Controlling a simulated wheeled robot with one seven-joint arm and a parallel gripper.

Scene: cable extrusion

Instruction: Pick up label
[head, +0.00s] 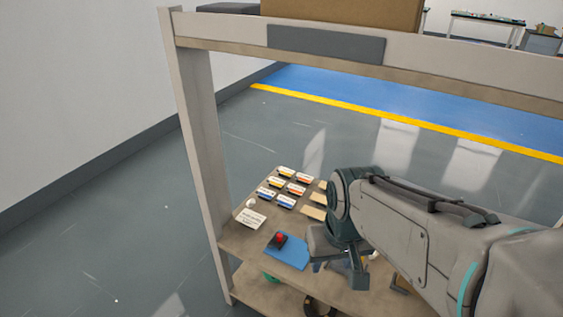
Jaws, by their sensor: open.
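Several small labels lie in rows on the shelf board; each is white with a coloured band: a yellow label (286,172), an orange label (296,189) and a blue label (286,201) are among them. A larger white card (249,218) with printed text lies in front of them; I cannot tell which piece the task means. My gripper (340,268) is open, low over the shelf, to the right of a blue mat and to the front right of the labels. It appears apart from them. The area between and beneath its fingers is partly hidden by my arm.
The blue mat (289,256) carries a black and red item (280,240). Tan pieces (313,212) lie right of the labels, partly behind my arm. A shelf post (205,150) stands at left. An upper beam (440,65) crosses above, with a cardboard box (340,14) on top.

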